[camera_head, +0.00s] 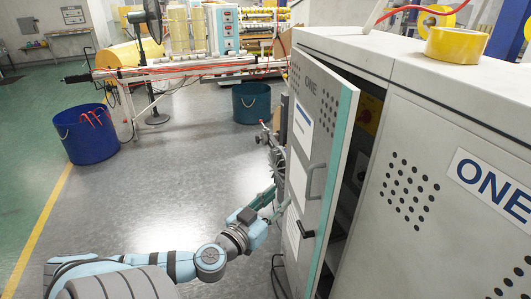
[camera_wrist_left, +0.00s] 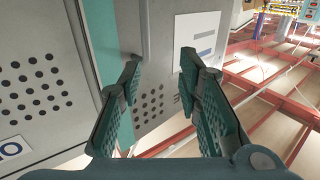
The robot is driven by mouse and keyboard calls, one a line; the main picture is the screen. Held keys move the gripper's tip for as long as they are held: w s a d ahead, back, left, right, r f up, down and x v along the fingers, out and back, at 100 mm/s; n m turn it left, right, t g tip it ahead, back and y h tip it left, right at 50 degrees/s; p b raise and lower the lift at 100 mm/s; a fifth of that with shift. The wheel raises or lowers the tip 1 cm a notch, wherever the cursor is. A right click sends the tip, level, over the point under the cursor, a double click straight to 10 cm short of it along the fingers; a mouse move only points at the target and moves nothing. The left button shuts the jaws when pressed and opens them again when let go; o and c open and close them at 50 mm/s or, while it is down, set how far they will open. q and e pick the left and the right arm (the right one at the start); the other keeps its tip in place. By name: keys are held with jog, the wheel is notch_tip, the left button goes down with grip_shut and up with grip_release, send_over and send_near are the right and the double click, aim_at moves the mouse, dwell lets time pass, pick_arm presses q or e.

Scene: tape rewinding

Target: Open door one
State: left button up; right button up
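Door one (camera_head: 326,150) is a grey cabinet door with a teal edge and "ONE" near its top. It stands ajar, with a dark gap between it and the cabinet (camera_head: 430,140). A grey vertical handle (camera_head: 310,182) is on its outer face. My left gripper (camera_head: 268,194) is low in front of the door's outer face, left of the handle. In the left wrist view, its two teal fingers (camera_wrist_left: 160,85) are spread apart with nothing held between them. The door's perforated face (camera_wrist_left: 152,100) shows behind them. Contact with the door is unclear. My right gripper is not in view.
A yellow tape roll (camera_head: 455,46) lies on the cabinet top. A blue bin (camera_head: 87,135) and a dark teal bin (camera_head: 251,103) stand on the floor. A machine table (camera_head: 190,70) is behind. The grey floor left of the door is clear.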

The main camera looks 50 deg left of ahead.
pick_arm(q)
jog(key=shift+s+d+p, duration=0.15)
jog(key=shift+s+p, duration=0.6)
jog(key=shift+s, duration=1.1)
